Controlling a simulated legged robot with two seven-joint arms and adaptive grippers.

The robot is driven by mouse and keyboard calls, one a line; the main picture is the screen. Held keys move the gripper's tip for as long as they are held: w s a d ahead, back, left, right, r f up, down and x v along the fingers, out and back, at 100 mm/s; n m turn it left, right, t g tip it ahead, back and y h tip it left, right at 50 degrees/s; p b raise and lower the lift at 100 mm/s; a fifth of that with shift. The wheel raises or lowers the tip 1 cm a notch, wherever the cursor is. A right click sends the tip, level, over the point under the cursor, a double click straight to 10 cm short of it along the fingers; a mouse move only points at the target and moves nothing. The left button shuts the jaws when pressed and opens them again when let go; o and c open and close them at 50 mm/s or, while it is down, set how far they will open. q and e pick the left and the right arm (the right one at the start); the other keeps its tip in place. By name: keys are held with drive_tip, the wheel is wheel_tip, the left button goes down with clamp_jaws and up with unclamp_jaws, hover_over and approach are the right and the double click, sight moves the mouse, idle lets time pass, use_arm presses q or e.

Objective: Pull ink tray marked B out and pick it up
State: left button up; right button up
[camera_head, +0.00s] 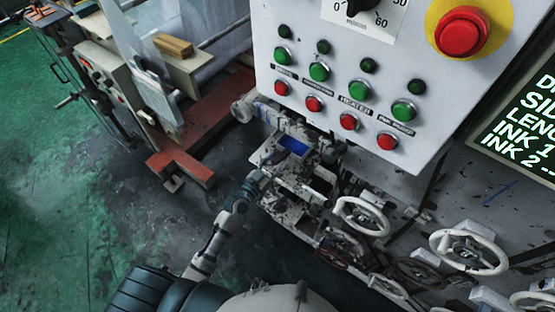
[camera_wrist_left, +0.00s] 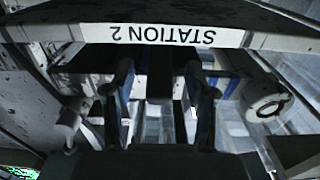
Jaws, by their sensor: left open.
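My left gripper (camera_head: 268,178) reaches in from below, close to the front of a paint-spattered printing station. In the left wrist view its two fingers (camera_wrist_left: 160,95) are apart, with nothing clearly held between them. A blue-topped tray-like part (camera_head: 293,146) sits in the station just beyond the gripper. Blue strips also show behind the fingers in the left wrist view. No mark B is readable, so I cannot tell whether this is ink tray B. My right gripper is not in view.
A label reading STATION 2 (camera_wrist_left: 149,34), upside down, runs across a panel above the fingers. A control panel (camera_head: 340,75) with green and red buttons overhangs the station. White handwheels (camera_head: 361,216) stand to the right. Green floor (camera_head: 50,170) is open at left.

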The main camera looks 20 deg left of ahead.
use_arm(q)
drive_tip(key=shift+w+d, duration=0.15)
drive_tip(key=shift+w, duration=0.45)
